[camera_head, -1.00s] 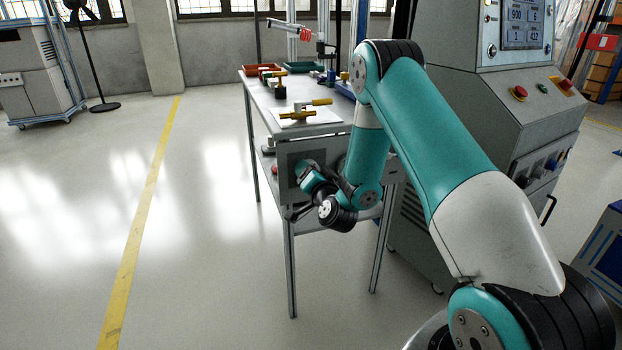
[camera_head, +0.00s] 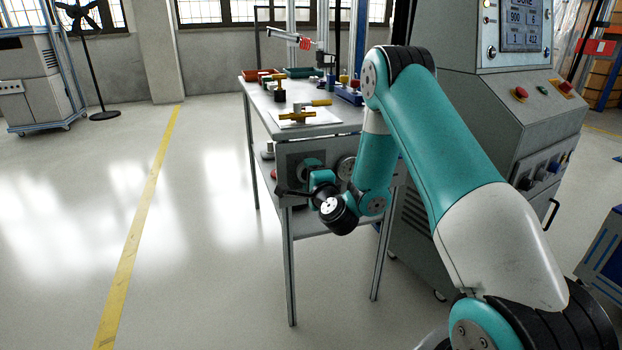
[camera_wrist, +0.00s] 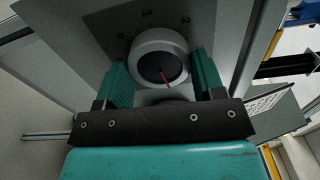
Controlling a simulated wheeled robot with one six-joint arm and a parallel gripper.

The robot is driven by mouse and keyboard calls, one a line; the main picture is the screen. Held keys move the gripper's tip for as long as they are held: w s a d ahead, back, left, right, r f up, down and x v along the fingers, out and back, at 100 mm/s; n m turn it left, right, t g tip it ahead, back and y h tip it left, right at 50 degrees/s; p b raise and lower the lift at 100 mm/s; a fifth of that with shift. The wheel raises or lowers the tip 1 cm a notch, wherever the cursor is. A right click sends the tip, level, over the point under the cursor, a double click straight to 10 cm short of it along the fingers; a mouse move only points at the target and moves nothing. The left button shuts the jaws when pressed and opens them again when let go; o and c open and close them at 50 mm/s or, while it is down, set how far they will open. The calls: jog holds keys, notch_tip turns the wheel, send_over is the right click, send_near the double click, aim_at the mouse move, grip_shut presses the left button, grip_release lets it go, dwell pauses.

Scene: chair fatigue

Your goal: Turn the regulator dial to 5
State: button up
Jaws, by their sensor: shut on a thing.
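The regulator dial (camera_wrist: 152,47) is a round knob with a pale rim, a dark face and a red pointer. It sits on a grey plate (camera_wrist: 85,15) with dark numerals, seen tilted and hard to read, around the dial's upper edge. In the wrist view my gripper (camera_wrist: 160,62) has its two teal fingers on either side of the dial, shut on it. The red pointer slants toward the lower right of that view. In the head view my gripper (camera_head: 313,172) is at the panel (camera_head: 290,165) on the front of the bench; it hides the dial there.
A round gauge (camera_head: 346,167) sits right of my gripper on the panel. The bench top (camera_head: 262,98) holds a brass valve (camera_head: 297,116), trays and small parts. A grey control cabinet (camera_head: 500,110) stands close on the right. The floor to the left is open.

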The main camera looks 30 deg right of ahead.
jog(key=shift+s+f+m, duration=0.1)
jog(key=shift+f+m, duration=0.05)
jog(key=shift+m, duration=0.75)
jog(key=o, duration=0.9)
